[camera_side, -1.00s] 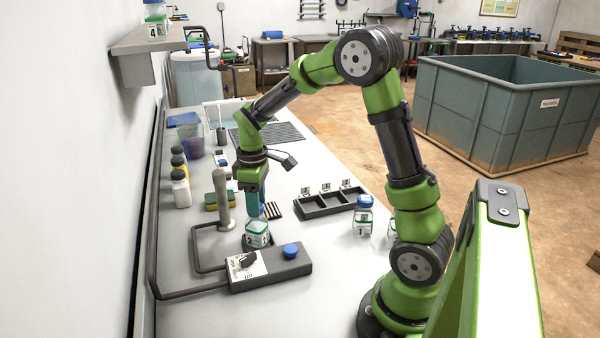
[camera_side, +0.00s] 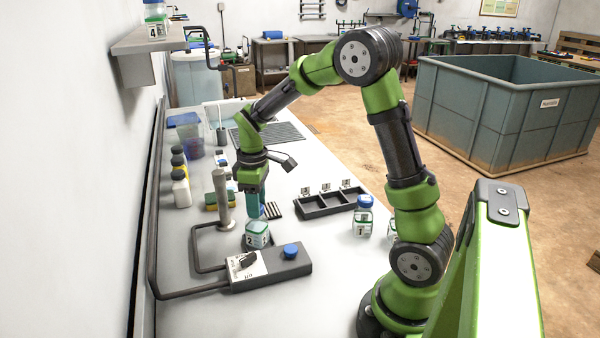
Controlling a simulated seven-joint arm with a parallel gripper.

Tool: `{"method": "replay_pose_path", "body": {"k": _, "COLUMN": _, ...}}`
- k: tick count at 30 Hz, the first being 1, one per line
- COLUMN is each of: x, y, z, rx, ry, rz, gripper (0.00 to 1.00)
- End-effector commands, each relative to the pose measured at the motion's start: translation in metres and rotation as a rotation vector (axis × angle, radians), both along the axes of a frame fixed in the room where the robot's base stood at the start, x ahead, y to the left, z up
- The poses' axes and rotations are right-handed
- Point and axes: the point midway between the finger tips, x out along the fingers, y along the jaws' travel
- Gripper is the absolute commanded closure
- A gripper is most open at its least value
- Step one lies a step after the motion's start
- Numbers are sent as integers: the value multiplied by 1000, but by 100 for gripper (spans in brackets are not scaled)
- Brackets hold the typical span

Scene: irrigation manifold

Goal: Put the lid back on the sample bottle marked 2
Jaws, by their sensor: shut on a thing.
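The sample bottle marked 2 (camera_side: 257,236) is a small clear jar with a greenish band. It stands upright at the back edge of the grey control box, and its top lies just under my gripper (camera_side: 257,212). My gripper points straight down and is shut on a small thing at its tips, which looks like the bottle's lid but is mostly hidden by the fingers. I cannot tell whether that thing touches the bottle's rim.
The control box (camera_side: 290,270) has a dial and a round blue piece (camera_side: 290,250) on top. A grey post (camera_side: 222,200) stands left of my gripper. Bottle 1 (camera_side: 363,222) with a blue lid and a dark compartment tray (camera_side: 320,208) are to the right.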

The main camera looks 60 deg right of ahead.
Motion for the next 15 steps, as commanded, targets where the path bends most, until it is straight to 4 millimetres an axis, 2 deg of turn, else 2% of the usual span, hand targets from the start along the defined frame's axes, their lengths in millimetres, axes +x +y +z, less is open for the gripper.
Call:
{"method": "replay_pose_path", "body": {"k": 10, "x": 0, "y": 0, "z": 0, "rx": 0, "ry": 0, "rz": 0, "gripper": 86}}
{"method": "replay_pose_path", "body": {"k": 11, "x": 0, "y": 0, "z": 0, "rx": 0, "ry": 0, "rz": 0, "gripper": 55}}
{"method": "replay_pose_path", "body": {"k": 15, "x": 0, "y": 0, "z": 0, "rx": 0, "ry": 0, "rz": 0, "gripper": 33}}
